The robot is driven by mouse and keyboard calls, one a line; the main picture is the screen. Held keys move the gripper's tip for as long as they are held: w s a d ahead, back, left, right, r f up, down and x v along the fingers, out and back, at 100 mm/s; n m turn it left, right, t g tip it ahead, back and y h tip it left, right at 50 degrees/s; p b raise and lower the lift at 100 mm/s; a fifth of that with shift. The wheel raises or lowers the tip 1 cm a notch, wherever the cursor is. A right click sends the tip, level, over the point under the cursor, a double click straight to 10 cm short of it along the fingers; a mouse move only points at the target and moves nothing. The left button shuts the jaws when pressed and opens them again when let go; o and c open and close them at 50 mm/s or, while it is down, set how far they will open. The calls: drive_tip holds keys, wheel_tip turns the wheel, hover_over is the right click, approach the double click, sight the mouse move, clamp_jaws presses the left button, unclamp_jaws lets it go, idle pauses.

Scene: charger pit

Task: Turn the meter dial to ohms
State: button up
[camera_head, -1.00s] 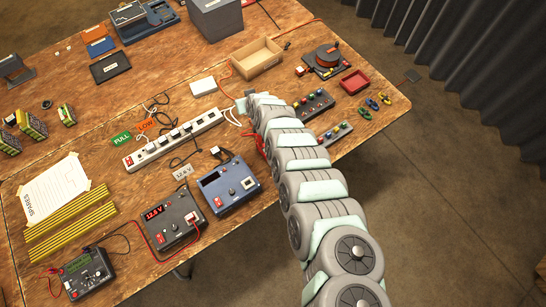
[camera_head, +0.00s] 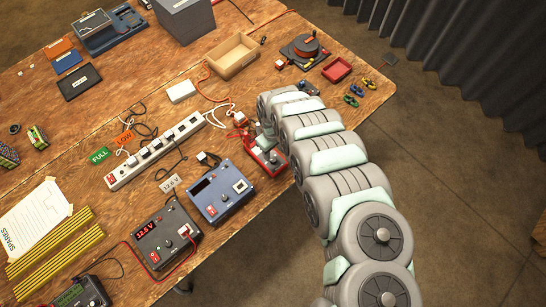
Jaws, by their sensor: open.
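A dark meter with a green display (camera_head: 71,294) lies at the bottom left of the table, cut off by the picture's lower edge. Its dial is at or below that edge, so its setting cannot be read. A lead runs from its right side. My arm reaches in from the lower right to the table's right part, far from the meter. My gripper's fingers cannot be made out; they seem hidden behind the last arm links.
A dark box reading 12.5 V (camera_head: 166,238) and a blue box (camera_head: 220,193) stand right of the meter. A power strip (camera_head: 155,151) lies behind them. Yellow strips (camera_head: 50,250) and a SPARES sheet (camera_head: 32,222) lie left. A red device (camera_head: 266,160) sits by my arm.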

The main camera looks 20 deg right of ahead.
sight(273, 159)
wheel_tip(273, 159, down, 6)
drive_tip(key=shift+a+r, duration=0.15)
drive_tip(key=shift+r, duration=0.1)
drive_tip(key=shift+f, duration=0.2)
clamp_jaws()
idle(0.5)
